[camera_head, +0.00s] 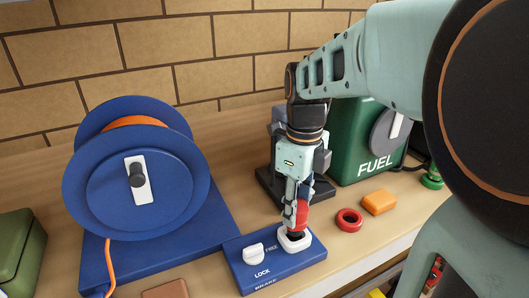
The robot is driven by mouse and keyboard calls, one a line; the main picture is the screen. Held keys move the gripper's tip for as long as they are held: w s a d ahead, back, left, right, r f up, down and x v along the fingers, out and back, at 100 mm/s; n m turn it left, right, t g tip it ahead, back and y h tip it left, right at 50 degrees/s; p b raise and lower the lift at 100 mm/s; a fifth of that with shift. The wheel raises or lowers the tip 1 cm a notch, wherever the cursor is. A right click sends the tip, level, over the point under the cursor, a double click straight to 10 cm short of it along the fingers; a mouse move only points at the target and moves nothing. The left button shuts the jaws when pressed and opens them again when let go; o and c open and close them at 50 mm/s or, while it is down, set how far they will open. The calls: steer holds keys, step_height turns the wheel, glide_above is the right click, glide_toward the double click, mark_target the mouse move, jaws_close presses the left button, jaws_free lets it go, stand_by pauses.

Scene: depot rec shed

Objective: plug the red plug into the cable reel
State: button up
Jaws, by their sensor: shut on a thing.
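The blue cable reel (90,196) stands at the left with orange cable (135,122) on its drum. Its low blue box (272,272) carries a white knob (253,252) marked FREE, LOCK and BRAKE, and a white-rimmed socket (295,243). My gripper (297,205) points down, shut on the red plug (302,213). The plug is upright, right over the socket, its lower end at the dark opening. I cannot tell whether it touches or has entered. The fingers hide part of the plug.
A green FUEL can (352,140) stands behind and right of my gripper. A red ring (349,219) and an orange block (379,202) lie right of the box. A dark green box (18,250) is at the left edge. The counter's front edge runs along the lower right.

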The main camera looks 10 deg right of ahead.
steer(key=shift+f+b, duration=0.75)
steer(key=shift+f, duration=0.4)
steer(key=o, duration=1.2)
